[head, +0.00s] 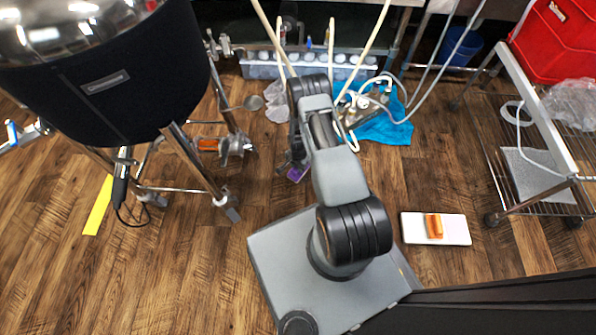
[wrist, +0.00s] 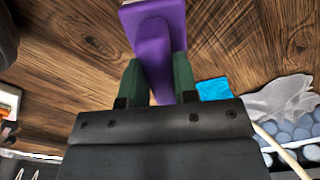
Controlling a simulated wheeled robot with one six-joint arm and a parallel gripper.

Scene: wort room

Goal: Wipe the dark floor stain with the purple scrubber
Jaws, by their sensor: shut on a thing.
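My gripper (wrist: 157,78) is shut on the purple scrubber (wrist: 152,35), with one green finger on each side of its handle. In the head view the scrubber (head: 297,174) is a small purple patch at the end of my arm, low over the wood floor (head: 200,270). My arm hides much of it there. I cannot tell whether the scrubber touches the floor. I cannot make out the dark stain in either view; it may be hidden by my arm or by the scrubber.
A dark-jacketed kettle (head: 105,85) on metal legs stands at left. A white board (head: 450,230) with an orange item (head: 434,226) lies at right, near a wire rack (head: 520,160). A blue cloth (head: 385,128) and a bottle crate (head: 262,68) are behind. Floor at lower left is clear.

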